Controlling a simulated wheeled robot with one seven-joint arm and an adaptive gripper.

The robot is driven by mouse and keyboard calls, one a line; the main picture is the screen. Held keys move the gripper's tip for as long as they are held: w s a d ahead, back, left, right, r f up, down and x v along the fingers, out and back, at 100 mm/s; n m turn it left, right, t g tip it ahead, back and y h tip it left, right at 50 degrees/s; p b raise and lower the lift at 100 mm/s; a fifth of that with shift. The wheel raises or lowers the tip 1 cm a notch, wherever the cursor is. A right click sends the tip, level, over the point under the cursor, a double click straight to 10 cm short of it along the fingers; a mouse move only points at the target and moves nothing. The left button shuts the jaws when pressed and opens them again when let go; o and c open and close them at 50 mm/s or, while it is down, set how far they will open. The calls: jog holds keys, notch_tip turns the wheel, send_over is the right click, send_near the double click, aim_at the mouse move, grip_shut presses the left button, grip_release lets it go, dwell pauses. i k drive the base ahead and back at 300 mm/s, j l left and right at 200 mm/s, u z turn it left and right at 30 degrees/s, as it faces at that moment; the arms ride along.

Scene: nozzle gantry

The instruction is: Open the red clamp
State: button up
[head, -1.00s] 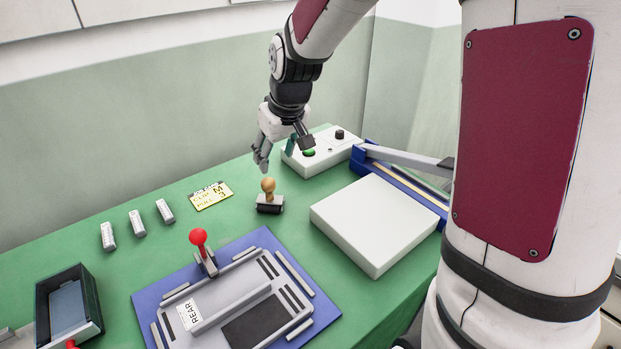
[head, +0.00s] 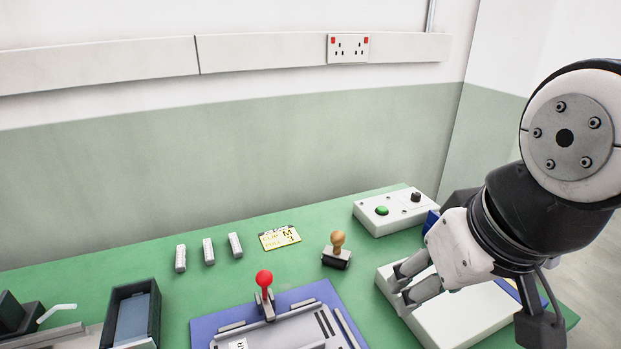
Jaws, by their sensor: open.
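The red clamp (head: 265,285) stands upright at the back edge of the blue base plate (head: 301,293), its round red knob on top of a grey bracket. A grey fixture (head: 280,333) lies on the plate in front of it, with part of a white label showing; the lower part is cut off by the picture's edge. My gripper (head: 406,284) is open and empty, above the white block (head: 463,312), well to the right of the clamp and apart from it.
Behind are a yellow card (head: 279,238), several small grey blocks (head: 208,251) and a white box (head: 395,211) with a green button. A dark tray (head: 132,313) is at the left.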

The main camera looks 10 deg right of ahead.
aim_at(264, 278)
jog(key=k+j+z, duration=0.1)
jog(key=j, duration=0.35)
jog(key=k+j, duration=0.15)
jog(key=j, duration=0.25)
jog(key=k+j+z, duration=0.15)
jog(key=j, duration=0.3)
